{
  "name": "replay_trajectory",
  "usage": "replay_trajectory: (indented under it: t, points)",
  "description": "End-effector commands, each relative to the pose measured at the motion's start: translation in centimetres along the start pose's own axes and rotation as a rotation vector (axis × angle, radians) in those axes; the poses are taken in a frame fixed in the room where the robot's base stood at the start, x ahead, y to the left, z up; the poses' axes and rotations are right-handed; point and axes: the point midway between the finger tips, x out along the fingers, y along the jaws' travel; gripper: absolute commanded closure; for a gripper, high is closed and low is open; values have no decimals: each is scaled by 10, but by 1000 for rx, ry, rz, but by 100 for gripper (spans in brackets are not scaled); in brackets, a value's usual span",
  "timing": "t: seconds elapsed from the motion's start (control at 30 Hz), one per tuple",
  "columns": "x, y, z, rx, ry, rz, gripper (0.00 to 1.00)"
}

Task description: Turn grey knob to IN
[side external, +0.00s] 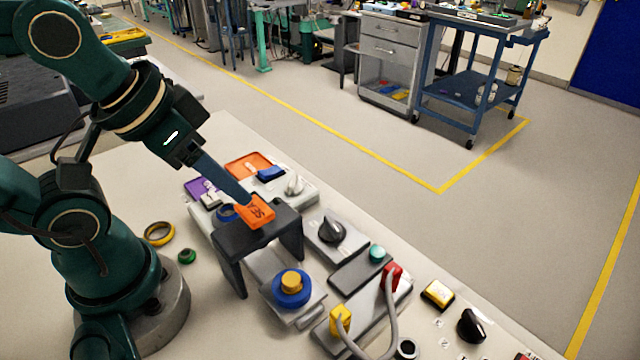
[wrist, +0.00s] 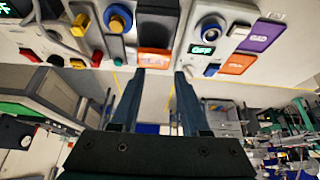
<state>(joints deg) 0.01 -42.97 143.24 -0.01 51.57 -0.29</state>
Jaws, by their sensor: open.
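A pale grey knob (side external: 294,185) stands on the light panel (side external: 311,196) beyond the dark bridge-shaped stand in the side view. I cannot read an IN mark beside it. A darker, nearly black knob (side external: 330,231) sits on a separate grey plate to its right. My gripper (side external: 243,200) is left of the pale knob, with its fingers reaching down by an orange block (side external: 256,211) on the stand. In the wrist view my gripper (wrist: 159,72) has its two fingers apart, with nothing held between them; the orange block (wrist: 154,60) shows just beyond the tips.
The dark stand (side external: 232,240) rises above the panels. A blue and yellow knob (side external: 291,288), a red plug (side external: 391,277) with a grey cable, and another black knob (side external: 471,326) lie to the right.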

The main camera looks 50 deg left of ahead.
Motion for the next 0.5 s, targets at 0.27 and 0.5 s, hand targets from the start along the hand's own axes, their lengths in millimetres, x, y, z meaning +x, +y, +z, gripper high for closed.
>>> replay_trajectory:
  t: [0.27,0.5]
  points:
    - [-9,0,-14,-284,20,3,56]
    - [-8,5,-54,-688,-42,-4,56]
